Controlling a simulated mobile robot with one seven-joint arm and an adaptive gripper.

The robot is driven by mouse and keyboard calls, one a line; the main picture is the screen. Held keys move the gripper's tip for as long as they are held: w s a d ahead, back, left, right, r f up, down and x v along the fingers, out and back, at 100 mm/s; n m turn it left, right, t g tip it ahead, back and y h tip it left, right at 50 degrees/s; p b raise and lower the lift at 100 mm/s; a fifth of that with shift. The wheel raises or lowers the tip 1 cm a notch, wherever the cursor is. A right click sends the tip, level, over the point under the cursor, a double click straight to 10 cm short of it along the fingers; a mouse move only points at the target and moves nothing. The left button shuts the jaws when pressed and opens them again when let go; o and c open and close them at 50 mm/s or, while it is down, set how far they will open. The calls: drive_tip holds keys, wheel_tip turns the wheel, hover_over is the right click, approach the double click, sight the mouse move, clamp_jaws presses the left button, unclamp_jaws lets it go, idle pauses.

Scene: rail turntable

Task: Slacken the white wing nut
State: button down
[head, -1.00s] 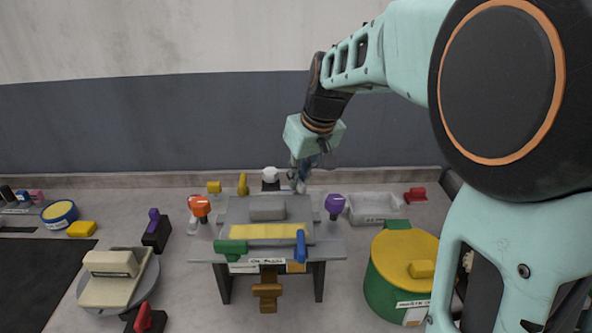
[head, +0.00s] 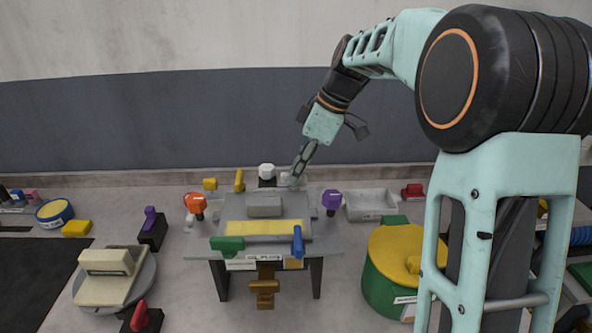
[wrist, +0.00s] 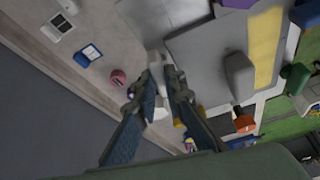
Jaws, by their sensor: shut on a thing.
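The white wing nut (head: 284,179) is a small pale piece at the back edge of the grey raised plate in the head view. My gripper (head: 291,181) comes down to it on a slant from the upper right. In the wrist view, my gripper (wrist: 163,66) has its two fingers drawn together at the tips, with the white wing nut (wrist: 154,57) between them. The fingers cover much of the nut, so its wings and its turn cannot be made out.
A white knob (head: 266,171) on a dark post stands just left of the nut. Orange (head: 195,203) and purple (head: 332,200) knobs flank the plate (head: 325,246). A clear tray (head: 371,204) and a green drum with yellow lid (head: 392,250) stand to the right.

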drive_tip(key=shift+n, duration=0.6)
drive_tip(key=shift+g, duration=0.3)
drive_tip(key=c, duration=2)
unclamp_jaws()
drive_tip(key=shift+d+r, duration=0.1)
drive_tip(key=shift+r, duration=0.05)
drive_tip(key=v, duration=1.1)
drive_tip(key=shift+d+r, duration=0.1)
drive_tip(key=shift+r, duration=0.3)
